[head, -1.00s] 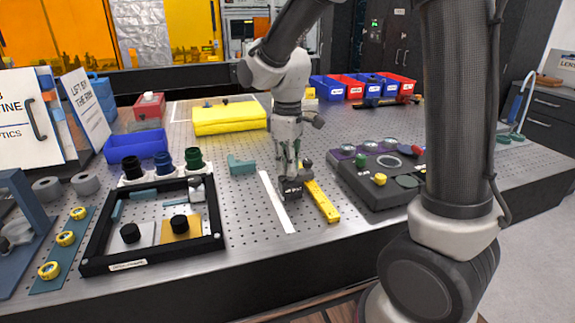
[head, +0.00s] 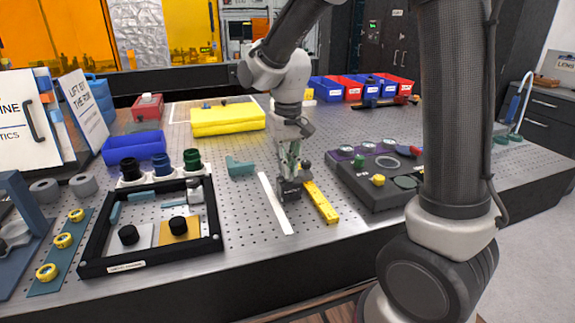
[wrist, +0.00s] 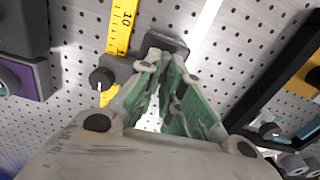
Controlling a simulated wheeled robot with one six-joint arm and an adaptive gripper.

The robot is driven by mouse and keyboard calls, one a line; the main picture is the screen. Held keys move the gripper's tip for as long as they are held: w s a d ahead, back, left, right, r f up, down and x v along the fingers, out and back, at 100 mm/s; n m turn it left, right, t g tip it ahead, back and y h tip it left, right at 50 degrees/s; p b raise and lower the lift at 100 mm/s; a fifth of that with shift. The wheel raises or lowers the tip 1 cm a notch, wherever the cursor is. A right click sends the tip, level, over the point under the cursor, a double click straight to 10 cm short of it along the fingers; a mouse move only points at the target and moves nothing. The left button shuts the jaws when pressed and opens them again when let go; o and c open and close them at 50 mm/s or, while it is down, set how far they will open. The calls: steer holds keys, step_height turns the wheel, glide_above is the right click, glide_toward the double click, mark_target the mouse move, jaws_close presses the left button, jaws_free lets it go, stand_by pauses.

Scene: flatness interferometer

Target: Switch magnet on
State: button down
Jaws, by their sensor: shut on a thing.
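A small dark block (head: 290,190), which looks like the magnet base, stands on the perforated table between a white strip and a yellow ruler. My gripper (head: 290,179) points down on it, with its fingers close together. In the wrist view, the fingertips of my gripper (wrist: 168,62) meet at the dark block (wrist: 160,41), partly hiding it. A grey part with a round black knob (wrist: 101,78) sits just left of the fingers, over the ruler. Whether it joins the block, and the switch's position, cannot be told.
The yellow ruler (head: 321,203) lies to the right and the white strip (head: 275,205) to the left. A black frame (head: 215,225) with knobs stands left; a dark control box (head: 375,190) stands right. The table in front is clear.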

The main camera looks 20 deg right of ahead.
steer(key=shift+m, duration=0.5)
steer(key=c, duration=1.6)
jaws_free()
steer(key=shift+o, duration=0.2)
steer(key=shift+r, duration=0.1)
step_height(320, 180, up, 12)
